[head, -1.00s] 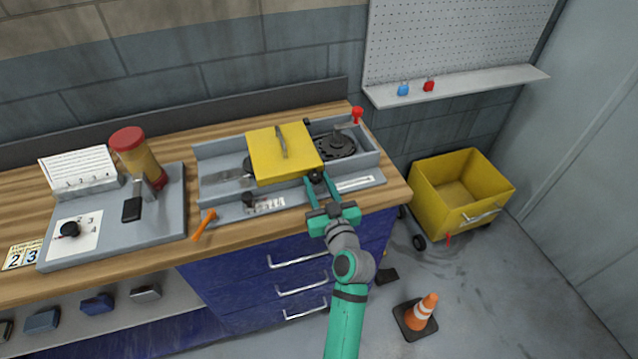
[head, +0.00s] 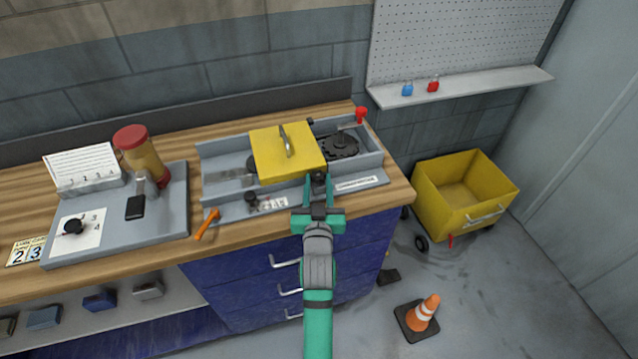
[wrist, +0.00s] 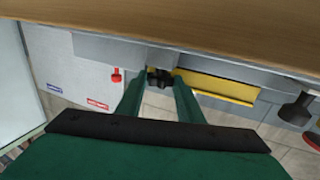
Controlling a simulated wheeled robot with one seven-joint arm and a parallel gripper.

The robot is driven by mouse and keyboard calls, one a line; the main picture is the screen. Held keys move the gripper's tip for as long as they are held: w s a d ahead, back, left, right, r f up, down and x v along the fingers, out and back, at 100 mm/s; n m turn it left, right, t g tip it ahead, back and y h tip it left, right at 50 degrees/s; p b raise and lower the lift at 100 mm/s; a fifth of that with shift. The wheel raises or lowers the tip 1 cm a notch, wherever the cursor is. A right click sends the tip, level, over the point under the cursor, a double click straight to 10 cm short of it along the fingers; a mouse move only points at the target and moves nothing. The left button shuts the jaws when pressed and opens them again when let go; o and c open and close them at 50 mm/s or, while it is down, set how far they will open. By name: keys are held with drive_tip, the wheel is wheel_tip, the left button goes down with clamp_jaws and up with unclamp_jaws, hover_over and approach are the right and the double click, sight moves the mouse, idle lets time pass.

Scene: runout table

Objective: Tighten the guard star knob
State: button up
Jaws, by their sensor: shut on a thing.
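The black star knob (head: 318,176) sits at the front right corner of the yellow guard (head: 285,152) on the grey runout machine (head: 228,165). My gripper (head: 318,187) reaches it from the front and is shut on it. In the wrist view, both green fingertips (wrist: 160,82) close on the dark star knob (wrist: 158,78). The yellow guard (wrist: 215,85) shows beside it. How tight the knob is cannot be seen.
An orange-handled tool (head: 207,224) lies at the machine's front left. A red knob (head: 361,114) stands at its back right. A grey board (head: 165,205) with a red-capped jar (head: 143,155) is to the left.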

drive_tip(key=shift+s+f, duration=0.1)
drive_tip(key=shift+f, duration=0.05)
drive_tip(key=o, duration=1.1)
drive_tip(key=shift+c, duration=0.2)
drive_tip(key=s, duration=1.1)
drive_tip(key=shift+w, duration=0.1)
